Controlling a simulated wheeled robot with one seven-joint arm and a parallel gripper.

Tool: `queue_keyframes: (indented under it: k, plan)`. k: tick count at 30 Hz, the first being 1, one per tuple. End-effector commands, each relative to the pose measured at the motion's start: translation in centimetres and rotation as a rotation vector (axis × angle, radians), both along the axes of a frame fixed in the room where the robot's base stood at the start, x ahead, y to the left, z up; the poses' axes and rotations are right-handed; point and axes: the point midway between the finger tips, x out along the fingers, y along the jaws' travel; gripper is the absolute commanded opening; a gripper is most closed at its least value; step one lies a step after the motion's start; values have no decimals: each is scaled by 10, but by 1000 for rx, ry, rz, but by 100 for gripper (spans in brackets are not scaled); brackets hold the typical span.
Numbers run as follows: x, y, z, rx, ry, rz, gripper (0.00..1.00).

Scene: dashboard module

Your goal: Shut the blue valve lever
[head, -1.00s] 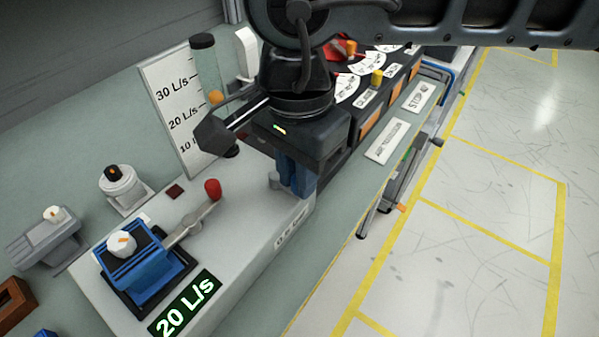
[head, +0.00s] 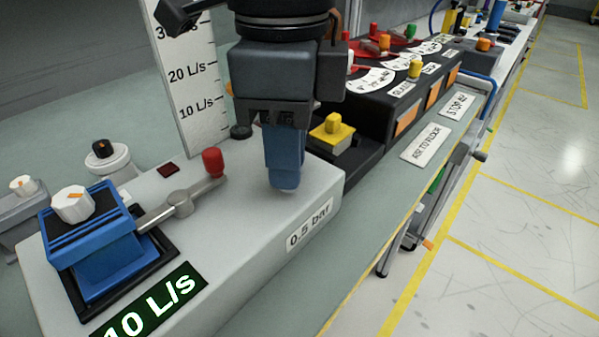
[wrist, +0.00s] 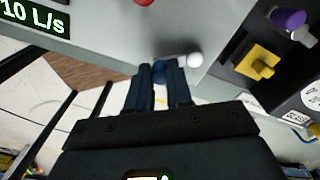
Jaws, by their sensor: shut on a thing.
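My gripper (head: 285,185) points down at the right end of the grey module (head: 240,200), near its front edge. In the wrist view its dark blue fingers (wrist: 160,90) are closed around a small blue piece (wrist: 160,72), which looks like the blue valve lever. In the head view the fingers hide most of that piece, so its angle cannot be told. The green display (head: 150,308) on the module reads 10 L/s.
A grey lever with a red knob (head: 212,162) stands left of my gripper, by a blue block (head: 100,240) with a white dial. A yellow knob (head: 333,125) is close on the right. A scale board (head: 190,85) stands behind. Open floor lies right.

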Motion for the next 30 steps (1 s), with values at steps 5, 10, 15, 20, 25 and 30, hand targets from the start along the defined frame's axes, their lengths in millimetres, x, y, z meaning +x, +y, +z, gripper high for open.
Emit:
queue_keyframes:
  k: [5,10,15,20,25,30]
  plan:
    - [2,7,-4,1,-3,-153,0]
    - [3,12,-3,2,-2,-279,0]
    - [4,15,-1,1,-2,-370,0]
    - [5,17,-1,1,0,-424,0]
    - [6,18,0,1,0,-452,0]
    - [6,18,1,1,0,-458,0]
